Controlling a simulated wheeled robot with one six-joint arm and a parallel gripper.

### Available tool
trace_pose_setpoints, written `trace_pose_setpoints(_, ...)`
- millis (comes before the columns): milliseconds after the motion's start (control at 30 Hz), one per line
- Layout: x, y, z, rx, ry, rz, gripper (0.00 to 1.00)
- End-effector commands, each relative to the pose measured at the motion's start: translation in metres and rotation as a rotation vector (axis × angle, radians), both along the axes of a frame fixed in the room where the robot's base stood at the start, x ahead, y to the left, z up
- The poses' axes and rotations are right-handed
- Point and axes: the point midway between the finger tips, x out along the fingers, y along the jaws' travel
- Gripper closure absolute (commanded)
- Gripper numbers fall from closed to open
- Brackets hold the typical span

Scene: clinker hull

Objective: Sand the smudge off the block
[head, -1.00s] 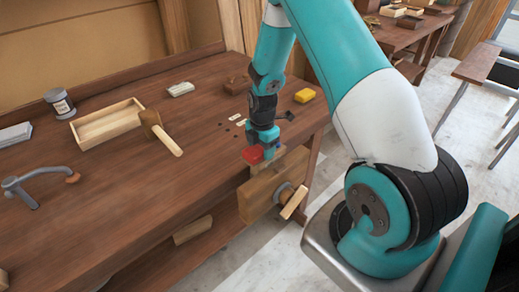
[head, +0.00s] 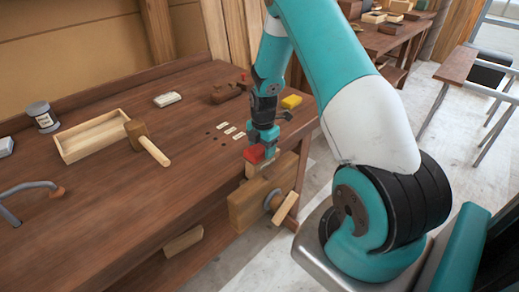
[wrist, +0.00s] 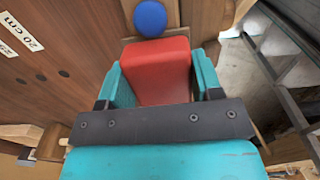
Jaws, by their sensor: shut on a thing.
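My gripper (head: 262,143) is shut on a red block (head: 254,154), which also shows between the teal fingers in the wrist view (wrist: 158,72). It is at the bench's front edge, over the wooden vise (head: 262,195). A pale wooden block (head: 252,169) stands upright at the vise, just below the red block. In the wrist view a round blue smudge (wrist: 150,18) shows on wood just beyond the red block's far end. I cannot tell whether the red block touches the wood.
White distance labels (wrist: 20,31) lie beside my gripper.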

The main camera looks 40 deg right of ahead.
Motion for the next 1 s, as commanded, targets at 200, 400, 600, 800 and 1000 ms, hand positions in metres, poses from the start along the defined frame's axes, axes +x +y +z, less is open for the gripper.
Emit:
trace_pose_setpoints(200,0.0,0.008,0.002,-0.018,-0.003,-0.009,0.75)
trace_pose_setpoints(400,0.0,0.029,0.004,-0.014,-0.001,-0.003,0.75)
trace_pose_setpoints(600,0.0,0.036,0.004,-0.012,0.001,-0.003,0.75)
trace_pose_setpoints(800,-0.001,0.051,0.004,-0.011,0.001,-0.002,0.75)
trace_pose_setpoints(1000,-0.003,0.067,0.003,-0.009,0.003,-0.003,0.75)
